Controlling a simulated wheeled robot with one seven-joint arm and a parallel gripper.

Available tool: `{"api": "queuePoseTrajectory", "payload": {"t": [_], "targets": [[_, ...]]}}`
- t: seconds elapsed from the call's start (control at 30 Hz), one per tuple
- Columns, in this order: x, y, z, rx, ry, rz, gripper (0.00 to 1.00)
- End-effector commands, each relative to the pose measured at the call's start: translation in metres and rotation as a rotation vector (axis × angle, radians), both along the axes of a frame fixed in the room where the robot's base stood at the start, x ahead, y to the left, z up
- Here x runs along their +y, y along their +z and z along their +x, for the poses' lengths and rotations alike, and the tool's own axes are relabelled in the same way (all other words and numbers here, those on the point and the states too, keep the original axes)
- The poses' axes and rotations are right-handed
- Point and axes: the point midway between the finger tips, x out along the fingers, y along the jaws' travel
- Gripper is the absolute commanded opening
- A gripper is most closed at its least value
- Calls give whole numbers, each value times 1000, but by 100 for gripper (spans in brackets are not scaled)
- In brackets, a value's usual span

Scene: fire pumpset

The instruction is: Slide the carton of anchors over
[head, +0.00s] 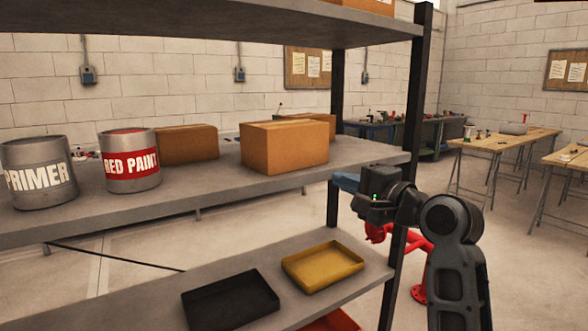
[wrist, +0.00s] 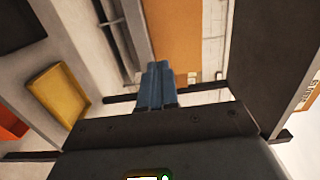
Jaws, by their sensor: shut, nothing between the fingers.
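A plain brown cardboard carton (head: 284,147) stands on the middle shelf (head: 215,190), close to its front edge and toward its right end. No label naming anchors is readable on it. A brown carton face (wrist: 174,32) also shows in the wrist view, just beyond my fingertips. My gripper (head: 344,182) is at the right end of the shelving, to the right of the carton in the head view. Its blue fingers (wrist: 155,82) are together and empty. A gap to the carton shows in the head view; its depth is hard to judge.
Another brown carton (head: 187,144) and one partly hidden stand behind. A red paint can (head: 130,175) and a primer can (head: 38,190) stand left. A dark upright (head: 412,110) rises near my arm. Below are a black tray (head: 230,300) and a yellow tray (head: 322,267).

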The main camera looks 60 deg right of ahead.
Motion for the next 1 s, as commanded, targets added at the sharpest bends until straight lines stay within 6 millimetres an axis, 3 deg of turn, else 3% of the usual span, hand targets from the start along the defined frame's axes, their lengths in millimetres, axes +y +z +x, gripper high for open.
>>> {"api": "queuePoseTrajectory", "payload": {"t": [0.53,1.0], "targets": [[-11,-6,21,-1,-1,-6,0],[-55,0,101,3,0,-1,0]]}}
